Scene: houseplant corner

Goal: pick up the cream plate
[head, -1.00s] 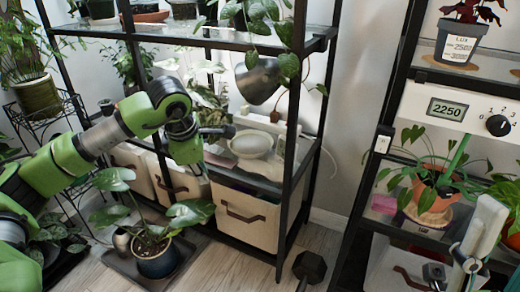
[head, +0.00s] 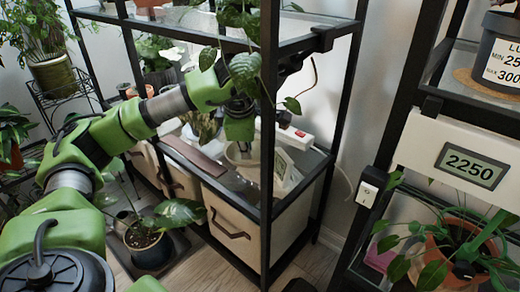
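The cream plate (head: 231,156), a round pale dish, sits on the middle shelf (head: 219,184) of the dark-framed rack. The front post and my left gripper hide part of it. My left gripper (head: 241,148) reaches into the rack from the left and points down over the plate. Its fingertips are at or just above the plate; I cannot tell whether they touch it. The fingers are too dark and too small to tell open from shut. My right gripper is not in view.
A dark upright post (head: 268,110) stands close beside my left gripper. A white power strip (head: 300,136) lies behind the plate, and a brown flat strip (head: 194,156) lies left of it. Leaves (head: 245,68) hang above. A fabric bin (head: 232,222) sits below.

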